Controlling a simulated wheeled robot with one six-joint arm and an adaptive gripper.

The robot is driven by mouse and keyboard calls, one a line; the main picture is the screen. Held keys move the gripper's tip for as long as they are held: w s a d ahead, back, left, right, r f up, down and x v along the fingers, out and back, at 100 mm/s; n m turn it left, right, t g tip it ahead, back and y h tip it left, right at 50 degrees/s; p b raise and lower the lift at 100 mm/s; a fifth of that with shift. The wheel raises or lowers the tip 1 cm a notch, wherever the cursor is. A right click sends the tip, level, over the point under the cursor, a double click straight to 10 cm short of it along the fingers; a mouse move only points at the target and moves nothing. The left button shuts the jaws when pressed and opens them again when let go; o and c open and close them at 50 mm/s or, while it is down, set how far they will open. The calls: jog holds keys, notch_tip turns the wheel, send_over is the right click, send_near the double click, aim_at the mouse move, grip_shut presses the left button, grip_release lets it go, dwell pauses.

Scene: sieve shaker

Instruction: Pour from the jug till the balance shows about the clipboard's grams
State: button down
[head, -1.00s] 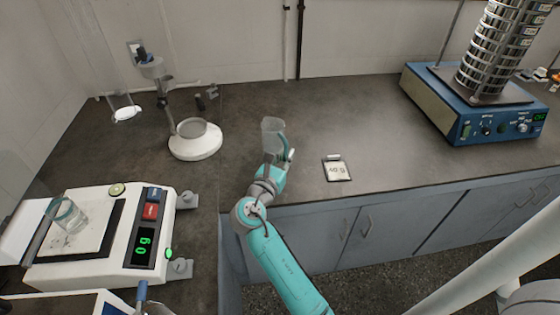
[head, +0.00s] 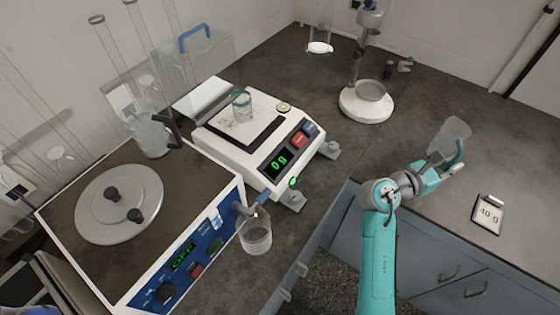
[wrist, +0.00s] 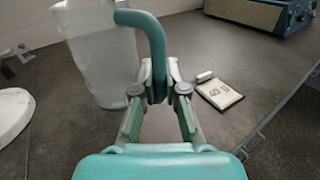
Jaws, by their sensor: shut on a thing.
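My gripper (wrist: 158,95) is shut on the teal handle of a translucent jug (wrist: 98,50) and holds it over the right counter. The jug leans in the head view (head: 449,138); its contents cannot be made out.
A blue-fronted machine (head: 193,262) reading OFF stands left of the balance. Another clear jug (head: 151,137) with a dark handle is behind it. A beaker (head: 255,237) stands in front of the balance.

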aim_at(463, 151)
jog(key=shift+r, duration=0.1)
dwell(0.4)
jog(key=shift+r, duration=2.95)
